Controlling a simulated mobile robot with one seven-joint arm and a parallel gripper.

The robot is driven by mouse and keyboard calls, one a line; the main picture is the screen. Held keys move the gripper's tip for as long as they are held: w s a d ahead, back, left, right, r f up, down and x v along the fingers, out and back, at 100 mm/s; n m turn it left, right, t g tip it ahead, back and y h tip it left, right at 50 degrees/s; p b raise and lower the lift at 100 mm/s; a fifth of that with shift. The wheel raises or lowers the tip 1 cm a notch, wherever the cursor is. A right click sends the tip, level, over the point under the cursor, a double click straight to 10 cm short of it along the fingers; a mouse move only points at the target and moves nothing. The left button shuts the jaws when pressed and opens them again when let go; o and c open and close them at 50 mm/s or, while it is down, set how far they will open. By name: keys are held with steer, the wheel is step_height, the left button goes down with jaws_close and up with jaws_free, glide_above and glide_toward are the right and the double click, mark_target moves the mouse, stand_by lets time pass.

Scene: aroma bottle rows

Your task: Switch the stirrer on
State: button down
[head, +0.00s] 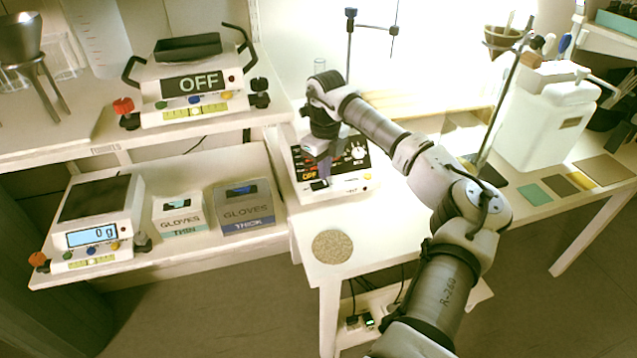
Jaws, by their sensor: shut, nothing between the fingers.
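The stirrer looks to be the white device with a black front panel (350,187) on the middle bench. Its panel shows a small orange "OFF", a dial with white marks and some coloured controls. A clear glass vessel (319,68) shows behind it, partly hidden by my arm. My gripper (321,180) is shut and empty, pointing down in front of the left part of the panel, close to the "OFF" display. It hides some of the controls. I cannot tell whether the fingertips touch the panel.
Below are a balance reading "0 g" (92,236) and two glove boxes (181,219) (246,208). A round speckled mat (332,247) lies on the bench front. A white canister (545,115) stands right.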

mark_target(324, 182)
steer(key=shift+f+b, duration=0.6)
steer(key=shift+f, duration=0.4)
stand_by(0.5)
steer(key=shift+r+p, duration=2.15)
steer(key=shift+r, duration=1.4)
